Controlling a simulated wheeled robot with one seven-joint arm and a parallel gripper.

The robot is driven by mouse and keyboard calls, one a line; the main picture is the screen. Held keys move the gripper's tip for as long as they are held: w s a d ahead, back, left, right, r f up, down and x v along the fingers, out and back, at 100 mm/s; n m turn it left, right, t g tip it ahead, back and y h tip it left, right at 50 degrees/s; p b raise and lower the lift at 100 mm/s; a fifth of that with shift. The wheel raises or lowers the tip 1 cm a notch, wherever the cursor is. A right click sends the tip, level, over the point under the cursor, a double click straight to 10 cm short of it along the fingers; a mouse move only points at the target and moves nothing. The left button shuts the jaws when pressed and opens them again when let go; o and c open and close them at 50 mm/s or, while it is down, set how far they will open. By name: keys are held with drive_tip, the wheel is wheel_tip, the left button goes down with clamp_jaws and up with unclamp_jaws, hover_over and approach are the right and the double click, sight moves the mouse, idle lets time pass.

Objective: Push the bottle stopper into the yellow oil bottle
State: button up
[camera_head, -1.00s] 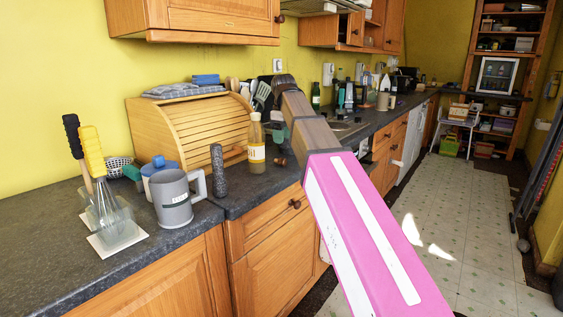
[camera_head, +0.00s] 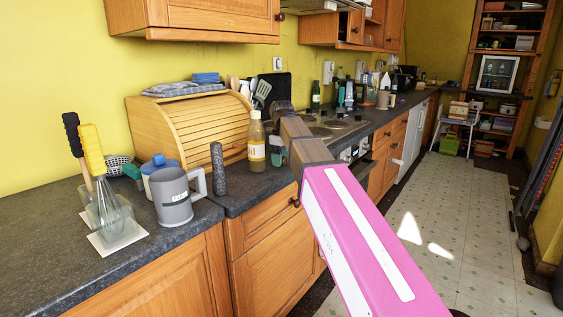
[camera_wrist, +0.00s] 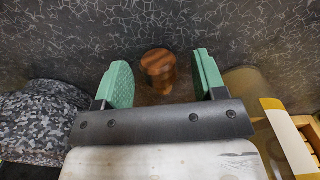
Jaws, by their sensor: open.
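The yellow oil bottle (camera_head: 257,150) stands upright on the counter with a pale label. The brown wooden stopper (camera_wrist: 158,64) shows in the wrist view over the dark counter, between and slightly beyond the green finger pads. My gripper (camera_wrist: 160,82) is open, with one pad on each side of the stopper and visible gaps. In the head view my gripper (camera_head: 277,153) is just right of the bottle, and the stopper is hidden there.
A dark speckled cylinder (camera_head: 218,170) stands left of the bottle, with a grey mug (camera_head: 175,198) further left. A wooden roll-top box (camera_head: 195,130) is behind. A hob (camera_head: 330,124) lies beyond my arm. A speckled grey thing (camera_wrist: 38,118) fills the wrist view's left side.

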drive_tip(key=shift+c, duration=0.3)
drive_tip(key=c, duration=0.9)
drive_tip(key=shift+r, duration=0.15)
drive_tip(key=shift+c, duration=0.2)
